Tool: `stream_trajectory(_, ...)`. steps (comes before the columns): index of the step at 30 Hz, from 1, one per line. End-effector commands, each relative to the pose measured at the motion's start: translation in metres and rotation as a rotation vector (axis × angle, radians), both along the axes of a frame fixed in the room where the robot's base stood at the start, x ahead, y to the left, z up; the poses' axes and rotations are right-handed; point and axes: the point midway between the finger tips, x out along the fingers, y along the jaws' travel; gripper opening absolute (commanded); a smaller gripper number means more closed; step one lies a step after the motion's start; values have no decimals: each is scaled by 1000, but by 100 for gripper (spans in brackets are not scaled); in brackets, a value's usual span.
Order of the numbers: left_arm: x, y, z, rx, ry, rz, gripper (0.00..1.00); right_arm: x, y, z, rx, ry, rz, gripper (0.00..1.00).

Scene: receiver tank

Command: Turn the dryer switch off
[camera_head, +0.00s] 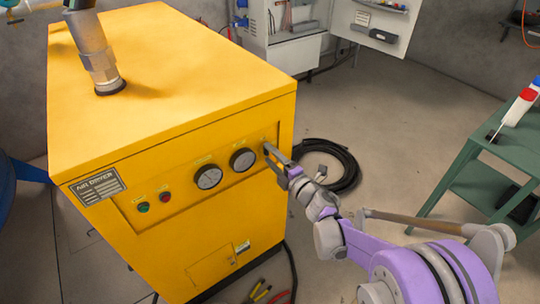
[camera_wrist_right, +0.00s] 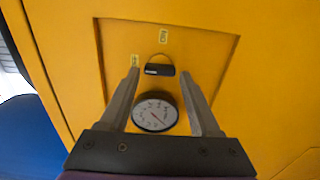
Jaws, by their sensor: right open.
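The yellow air dryer (camera_head: 140,75) stands at the left in the head view, its recessed front panel facing me. The dryer switch (camera_wrist_right: 158,70) is a small black knob in the right wrist view, with an ON label (camera_wrist_right: 163,36) above it and another small label (camera_wrist_right: 134,61) at its left. I cannot tell clearly which label it points to. My right gripper (camera_head: 275,162) is open at the panel's right end and hides the switch in the head view. In the right wrist view its fingertips (camera_wrist_right: 164,78) lie on either side of the knob, with nothing gripped. My left gripper is not in view.
Two round gauges (camera_head: 243,159), a red button (camera_head: 165,196) and a green button (camera_head: 143,207) sit left of my right gripper. A grey pipe (camera_head: 95,50) rises from the dryer's top. A coiled black hose (camera_head: 345,165) lies on the floor; a green table (camera_head: 482,185) stands right.

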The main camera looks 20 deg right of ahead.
Motion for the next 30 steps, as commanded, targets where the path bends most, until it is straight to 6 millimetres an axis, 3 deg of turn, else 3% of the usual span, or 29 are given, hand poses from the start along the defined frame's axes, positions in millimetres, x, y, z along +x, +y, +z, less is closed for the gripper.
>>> stream_trajectory(9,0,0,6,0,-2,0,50,-58,-22,1,-1,0,-3,64)
stream_trajectory(15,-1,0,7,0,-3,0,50,-86,-31,0,-2,-1,-1,64)
stream_trajectory(30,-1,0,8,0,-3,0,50,-95,-34,0,-1,0,0,64)
